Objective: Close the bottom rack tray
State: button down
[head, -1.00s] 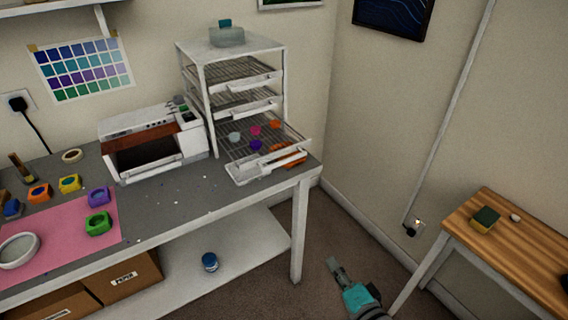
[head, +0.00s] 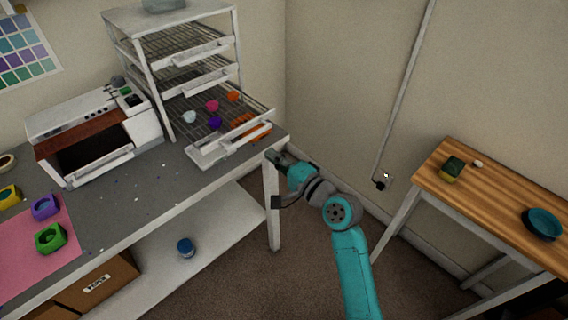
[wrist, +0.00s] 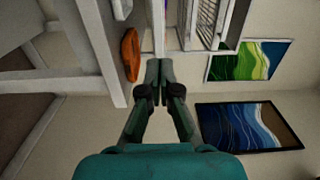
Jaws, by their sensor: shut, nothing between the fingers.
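The white rack (head: 140,62) stands on the grey workbench. Its bottom tray (head: 209,153) is pulled out toward the bench's front edge. The tray holds several small coloured pieces, among them a pink one (head: 212,105), a purple one (head: 215,123) and a pale one (head: 189,117). An orange item (head: 250,128) is at the tray's right side. My gripper (head: 272,156) is shut and empty, just right of the tray front near the bench corner. In the wrist view, the shut fingertips (wrist: 159,62) are beside the orange item (wrist: 130,54); contact cannot be told.
A white machine with a dark opening (head: 92,150) stands left of the rack. A pink mat (head: 30,245) with moulds lies on the bench. A wooden side table (head: 500,205) with a teal bowl (head: 543,223) stands at right. Floor between is open.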

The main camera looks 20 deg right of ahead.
aim_at(250, 138)
jog(key=x, duration=0.7)
jog(key=shift+w, duration=0.1)
